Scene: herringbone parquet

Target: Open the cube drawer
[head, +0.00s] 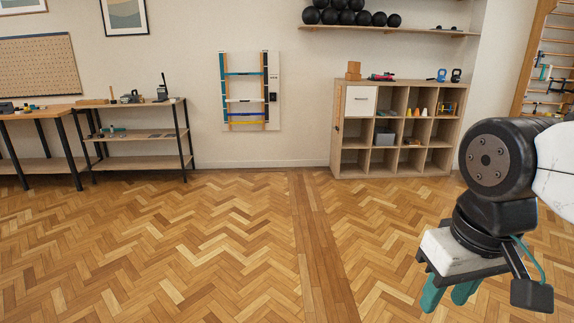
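The cube shelf (335,147) stands against the back wall, right of centre. Its top left cell holds a white drawer (360,101) with a small dark handle (361,99). The drawer front looks flush with the shelf, so it appears shut. My gripper (448,297) hangs at the lower right, pointing down, far from the shelf and near the camera.
Herringbone floor (230,240) lies clear between me and the shelf. A black-framed rack (140,139) and a workbench (58,112) stand at the left. A wall shelf (400,30) with black balls hangs above the cube shelf. Wall bars (552,60) are at the right.

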